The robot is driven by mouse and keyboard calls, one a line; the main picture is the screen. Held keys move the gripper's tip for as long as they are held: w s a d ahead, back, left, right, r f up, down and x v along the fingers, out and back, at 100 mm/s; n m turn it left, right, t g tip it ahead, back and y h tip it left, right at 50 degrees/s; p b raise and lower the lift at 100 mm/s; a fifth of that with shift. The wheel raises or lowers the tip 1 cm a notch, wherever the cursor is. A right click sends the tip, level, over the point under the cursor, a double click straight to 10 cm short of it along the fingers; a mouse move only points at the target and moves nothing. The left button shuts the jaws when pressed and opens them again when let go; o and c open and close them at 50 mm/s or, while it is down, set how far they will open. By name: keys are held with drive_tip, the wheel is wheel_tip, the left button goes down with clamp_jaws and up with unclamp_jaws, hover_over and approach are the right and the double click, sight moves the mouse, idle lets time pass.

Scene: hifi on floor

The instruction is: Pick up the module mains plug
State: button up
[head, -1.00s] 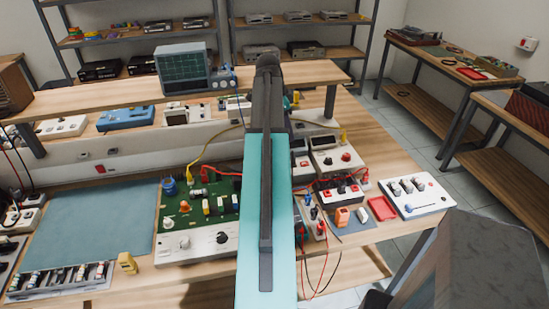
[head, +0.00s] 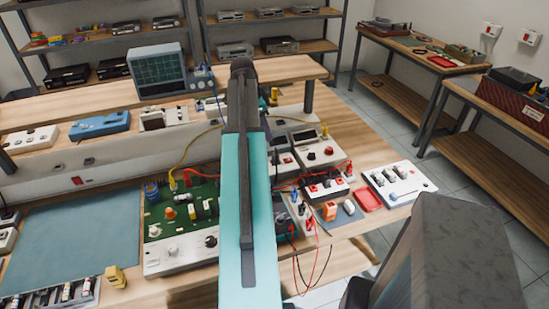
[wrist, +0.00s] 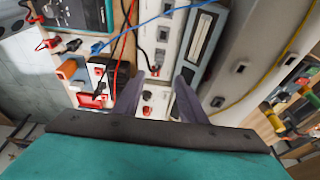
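I cannot single out the module mains plug with certainty. Small plugs and leads, some red and some dark, sit in a narrow white strip (head: 303,214) right of my arm in the head view. Red and black plugs (wrist: 52,44) also show at the upper left of the wrist view. My gripper (wrist: 159,76) is open, with two dark fingers apart and nothing seen between them. It is over the bench instruments. In the head view my arm hides the bench behind it, and the fingers cannot be made out.
A green circuit board (head: 180,206), an orange block (head: 329,211), a red tray (head: 368,200) and a white module (head: 398,184) are on the bench. An oscilloscope (head: 158,72) stands on the raised shelf. Loose leads hang at the front edge. The blue-grey mat (head: 70,238) has clear room.

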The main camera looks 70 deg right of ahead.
drive_tip(key=p, duration=0.1)
hover_over(275, 154)
drive_tip(key=w+a, duration=0.1)
drive_tip(key=w, duration=0.1)
wheel_tip(275, 154, down, 6)
drive_tip(key=shift+s, duration=0.15)
drive_tip(key=shift+a+f, duration=0.1)
drive_tip(key=shift+p, duration=0.3)
drive_tip(key=shift+p+x, duration=0.95)
drive_tip(key=shift+x, duration=0.45)
drive_tip(key=shift+p+x, duration=0.3)
drive_tip(key=shift+x, duration=0.95)
drive_tip(key=shift+s, duration=0.1)
clamp_jaws()
